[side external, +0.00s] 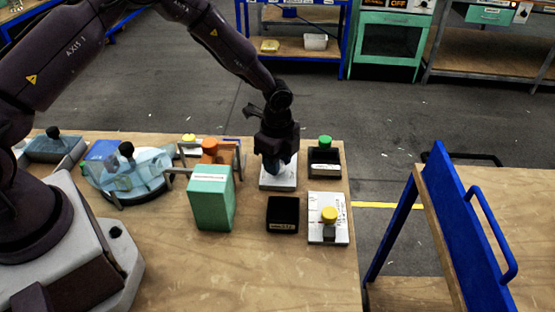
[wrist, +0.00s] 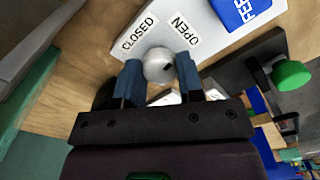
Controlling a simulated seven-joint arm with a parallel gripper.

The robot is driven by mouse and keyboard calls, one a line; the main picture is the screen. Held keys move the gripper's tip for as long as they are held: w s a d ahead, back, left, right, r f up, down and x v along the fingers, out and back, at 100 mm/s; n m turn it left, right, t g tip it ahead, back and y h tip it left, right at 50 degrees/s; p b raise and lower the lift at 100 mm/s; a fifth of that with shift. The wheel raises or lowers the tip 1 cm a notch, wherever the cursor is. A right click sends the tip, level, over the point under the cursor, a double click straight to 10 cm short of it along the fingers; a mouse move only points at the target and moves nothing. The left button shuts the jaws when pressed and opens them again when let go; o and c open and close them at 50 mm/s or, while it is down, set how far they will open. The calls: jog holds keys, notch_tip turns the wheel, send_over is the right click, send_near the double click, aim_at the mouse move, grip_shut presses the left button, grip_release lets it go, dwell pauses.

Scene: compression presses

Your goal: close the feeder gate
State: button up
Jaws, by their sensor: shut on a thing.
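The feeder gate plate (wrist: 218,32) is a pale plate labelled CLOSED and OPEN in the wrist view, with a blue label partly reading "FEE" at its far end. A round white knob (wrist: 158,63) stands near the two labels, roughly between them. My gripper (wrist: 160,76) is shut on this knob, with a blue-padded finger on each side. In the side external view my gripper (side external: 276,170) points down over the pale plate (side external: 277,184), and the knob is hidden there. I cannot tell which label the knob is nearer to.
A black box with a green knob (side external: 325,141) stands close at the right. A black bin (side external: 283,216) and a white plate with a yellow knob (side external: 329,214) are in front. A green box (side external: 211,203) and an orange-knobbed fixture (side external: 210,147) stand at the left.

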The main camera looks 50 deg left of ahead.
jog(key=n, duration=0.4)
jog(key=shift+n, duration=0.3)
jog(key=n, duration=0.3)
jog(key=shift+n, duration=0.3)
jog(key=n, duration=0.4)
jog(key=shift+n, duration=1.8)
jog(key=o, duration=0.9)
jog(key=shift+r, duration=0.1)
notch_tip(320, 180, up, 13)
jog(key=shift+f, duration=0.1)
